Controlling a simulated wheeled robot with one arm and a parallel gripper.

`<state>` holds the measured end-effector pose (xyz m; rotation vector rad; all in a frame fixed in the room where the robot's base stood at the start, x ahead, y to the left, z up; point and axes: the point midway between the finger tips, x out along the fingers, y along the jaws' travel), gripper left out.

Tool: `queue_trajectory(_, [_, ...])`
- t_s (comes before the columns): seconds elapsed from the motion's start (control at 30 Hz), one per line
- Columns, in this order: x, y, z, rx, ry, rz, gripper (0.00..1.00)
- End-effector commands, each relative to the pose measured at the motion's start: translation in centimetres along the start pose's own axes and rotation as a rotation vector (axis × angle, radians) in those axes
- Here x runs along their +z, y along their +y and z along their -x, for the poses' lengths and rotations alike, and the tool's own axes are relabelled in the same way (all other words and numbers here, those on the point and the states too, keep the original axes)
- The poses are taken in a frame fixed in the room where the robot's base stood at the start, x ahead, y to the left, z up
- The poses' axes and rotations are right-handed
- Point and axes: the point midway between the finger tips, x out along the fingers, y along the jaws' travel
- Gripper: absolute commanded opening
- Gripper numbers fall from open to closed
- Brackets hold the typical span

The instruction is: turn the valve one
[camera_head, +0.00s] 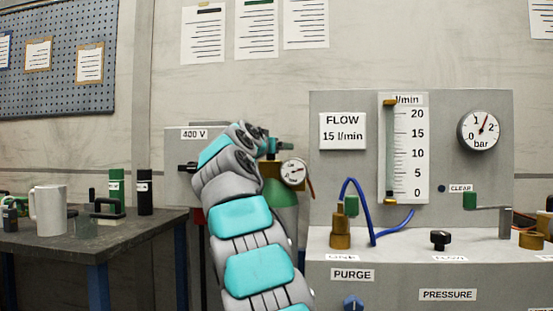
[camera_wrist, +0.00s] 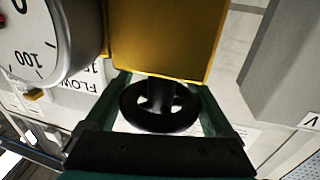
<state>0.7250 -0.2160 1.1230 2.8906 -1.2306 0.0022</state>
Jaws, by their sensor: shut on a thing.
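The valve is a black spoked handwheel (camera_wrist: 160,118) on a short stem below a brass block (camera_wrist: 165,35) in the wrist view. My gripper (camera_wrist: 163,98) has a green finger on each side of the wheel and is shut on it. My arm hides most of the valve there. The gauge also fills the upper left of the wrist view (camera_wrist: 40,45). I cannot tell how far the wheel is turned.
To the right stands a grey panel with a flow tube scale (camera_head: 410,150), a bar gauge (camera_head: 479,131) and a blue hose (camera_head: 372,215). A grey 400 V box (camera_head: 190,150) is behind my arm. A dark table (camera_head: 90,238) with a mug (camera_head: 50,211) stands left.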

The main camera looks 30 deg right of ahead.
Motion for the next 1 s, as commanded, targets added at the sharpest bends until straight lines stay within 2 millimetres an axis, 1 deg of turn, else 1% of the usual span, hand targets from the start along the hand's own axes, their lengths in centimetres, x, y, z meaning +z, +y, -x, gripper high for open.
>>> queue_trajectory(0.03, [0.26, -0.03, 0.14, -0.025, -0.002, -0.002, 0.32])
queue_trajectory(0.3, [0.04, -0.34, 0.08, -0.110, -0.001, 0.000, 0.32])
queue_trajectory(0.77, [0.01, -0.41, 0.01, -0.125, -0.002, 0.000, 0.32])
queue_trajectory(0.8, [0.01, -0.41, 0.01, -0.125, -0.002, 0.000, 0.91])
queue_trajectory(0.9, [0.00, -0.41, 0.02, -0.124, -0.002, 0.000, 1.00])
queue_trajectory(1.0, [0.00, -0.40, 0.01, -0.124, -0.002, 0.000, 1.00])
